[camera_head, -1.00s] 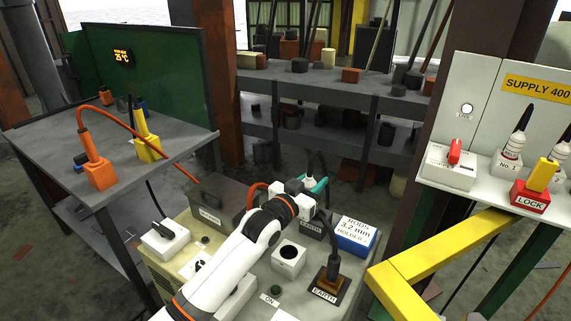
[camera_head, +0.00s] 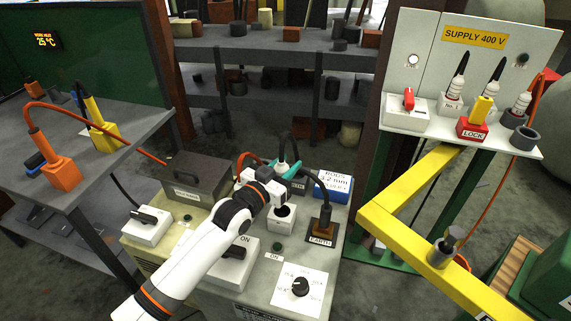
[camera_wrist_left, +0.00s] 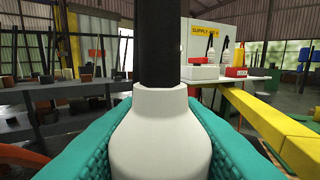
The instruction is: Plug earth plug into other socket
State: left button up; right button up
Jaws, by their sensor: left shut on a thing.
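My left gripper (camera_head: 286,173) has teal fingers. It is shut on a white plug (camera_wrist_left: 160,140) with a black upper part, upright between the pads. In the head view the white plug (camera_head: 282,167) stands over the machine top, with a black cable rising from it. Its lower end is hidden, so I cannot tell whether it sits in a socket. A black plug (camera_head: 325,214) stands upright in the socket labelled EARTH (camera_head: 320,240), right of my gripper. A light block with a round dark hole (camera_head: 283,214) is just in front of my gripper. My right gripper is not in view.
A blue rods box (camera_head: 334,186) stands behind the EARTH socket. The supply panel (camera_head: 462,65) with several plugs and a red lock block (camera_head: 473,129) is at right, behind a yellow rail (camera_head: 405,190). A grey table (camera_head: 120,155) at left holds orange and yellow plugs.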

pick_arm(q)
jog(key=shift+f+b, duration=1.9)
jog(key=shift+f, duration=0.95)
jog(key=shift+f+b, duration=1.1)
jog(key=shift+f, duration=0.6)
jog(key=shift+f, duration=0.1)
